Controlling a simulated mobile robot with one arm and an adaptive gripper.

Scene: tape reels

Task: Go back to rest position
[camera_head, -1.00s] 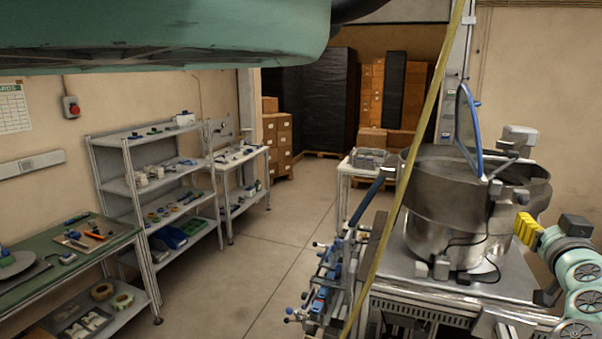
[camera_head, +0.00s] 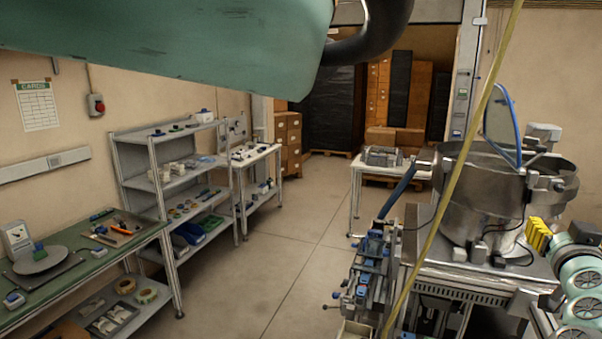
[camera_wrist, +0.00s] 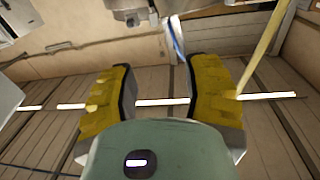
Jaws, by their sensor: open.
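My gripper shows in the wrist view (camera_wrist: 155,95) with its two yellow-padded fingers spread apart and nothing between them. The wrist view looks toward the ceiling and upper walls. In the head view, the yellow pads of my gripper (camera_head: 538,235) show at the lower right, beside the steel bowl machine. Tape reels (camera_head: 146,295) lie on the lower shelf of the green-topped bench at the left, away from my gripper. A second reel (camera_head: 125,286) lies beside the first.
A steel bowl feeder (camera_head: 470,205) stands on a metal frame at the right. A grey shelf rack (camera_head: 170,185) lines the left wall beside the green bench (camera_head: 80,270). A small white table (camera_head: 395,172) stands farther back. The floor (camera_head: 290,265) in the middle is clear.

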